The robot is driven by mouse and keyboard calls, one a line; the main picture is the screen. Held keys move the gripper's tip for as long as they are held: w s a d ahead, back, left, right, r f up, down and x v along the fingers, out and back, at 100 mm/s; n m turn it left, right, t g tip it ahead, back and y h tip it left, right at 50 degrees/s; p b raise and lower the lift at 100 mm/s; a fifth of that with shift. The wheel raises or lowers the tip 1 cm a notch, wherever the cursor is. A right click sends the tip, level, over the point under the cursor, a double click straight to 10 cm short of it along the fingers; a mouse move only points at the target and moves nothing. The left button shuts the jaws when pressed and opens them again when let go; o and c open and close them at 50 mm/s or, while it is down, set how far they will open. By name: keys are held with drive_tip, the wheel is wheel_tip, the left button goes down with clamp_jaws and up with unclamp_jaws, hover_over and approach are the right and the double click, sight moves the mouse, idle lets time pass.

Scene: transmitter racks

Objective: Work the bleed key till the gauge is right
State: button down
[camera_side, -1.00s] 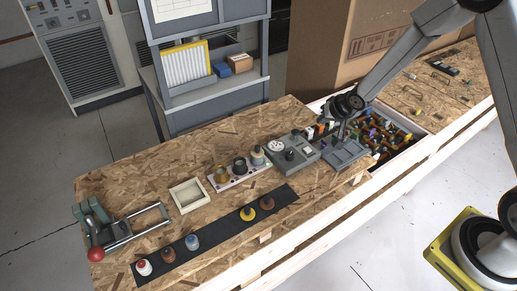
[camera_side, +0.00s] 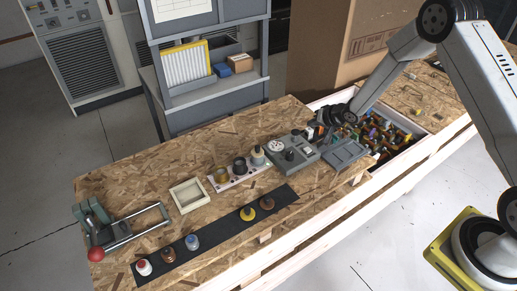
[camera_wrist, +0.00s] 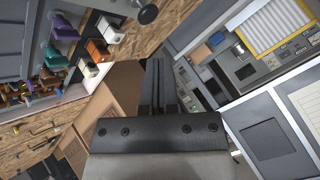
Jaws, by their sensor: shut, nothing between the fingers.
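A grey unit (camera_side: 298,163) sits on the bench in the side view. Its round white gauge (camera_side: 276,146) is at the far left corner; the needle is too small to read. A dark knob (camera_side: 290,155) stands on its top, and small light parts sit to the right of it. I cannot tell which part is the bleed key. My gripper (camera_wrist: 160,66) is shut and empty in the wrist view, its fingers aimed toward the rack. In the side view my wrist is above the bench behind the grey unit, and the fingertips are hard to make out.
A grey tray (camera_side: 345,153) lies right of the unit. Behind it is a crate (camera_side: 415,132) of coloured parts. A plate with several cylinders (camera_side: 239,166), a black strip with knobs (camera_side: 220,232), a square frame (camera_side: 188,195) and a red-handled clamp (camera_side: 96,252) lie left.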

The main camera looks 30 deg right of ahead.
sight(305, 148)
drive_tip(key=shift+f, duration=0.2)
drive_tip(key=shift+f, duration=4.2)
drive_tip(key=shift+f, duration=0.9)
idle(0.9)
drive_tip(key=shift+r, duration=0.2)
idle(0.9)
drive_tip(key=shift+r, duration=0.65)
